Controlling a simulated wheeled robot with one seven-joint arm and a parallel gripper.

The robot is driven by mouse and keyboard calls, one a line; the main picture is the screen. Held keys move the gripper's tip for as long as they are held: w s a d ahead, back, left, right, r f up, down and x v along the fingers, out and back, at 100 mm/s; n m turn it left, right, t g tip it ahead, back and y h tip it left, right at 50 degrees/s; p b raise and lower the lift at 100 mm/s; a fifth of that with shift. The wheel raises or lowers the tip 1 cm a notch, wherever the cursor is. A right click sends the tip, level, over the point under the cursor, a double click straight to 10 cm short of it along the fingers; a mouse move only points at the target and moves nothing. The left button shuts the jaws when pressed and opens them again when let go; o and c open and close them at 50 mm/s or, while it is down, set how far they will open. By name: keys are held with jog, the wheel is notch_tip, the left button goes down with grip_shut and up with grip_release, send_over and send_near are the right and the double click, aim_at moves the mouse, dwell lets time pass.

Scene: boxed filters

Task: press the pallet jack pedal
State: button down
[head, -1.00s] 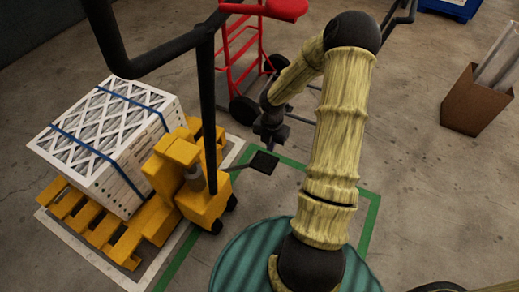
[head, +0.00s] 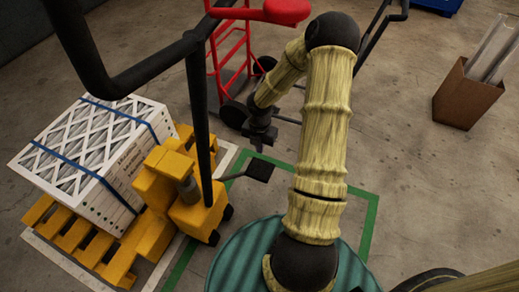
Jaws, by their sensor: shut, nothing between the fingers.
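The yellow pallet jack (head: 200,216) stands at the left with its black handle rising in front of it. Its pedal (head: 260,171) is a small dark plate on a thin arm sticking out to the right of the jack. My gripper (head: 262,141) is dark, points downward and is shut and empty. In the picture it is just above the pedal. A gap shows between them, and I cannot tell the height exactly. The fingertips are small and hard to make out.
White boxed filters (head: 95,160) with blue straps sit on a yellow pallet (head: 62,232) at the left. A red hand truck (head: 230,55) stands behind my gripper. A brown bin (head: 467,95) is at the right. Floor (head: 420,190) at the right is clear.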

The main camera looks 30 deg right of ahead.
aim_at(260, 169)
notch_tip(260, 169, down, 12)
jog(key=b, duration=0.6)
jog(key=shift+r+b, duration=0.2)
jog(key=shift+b, duration=0.2)
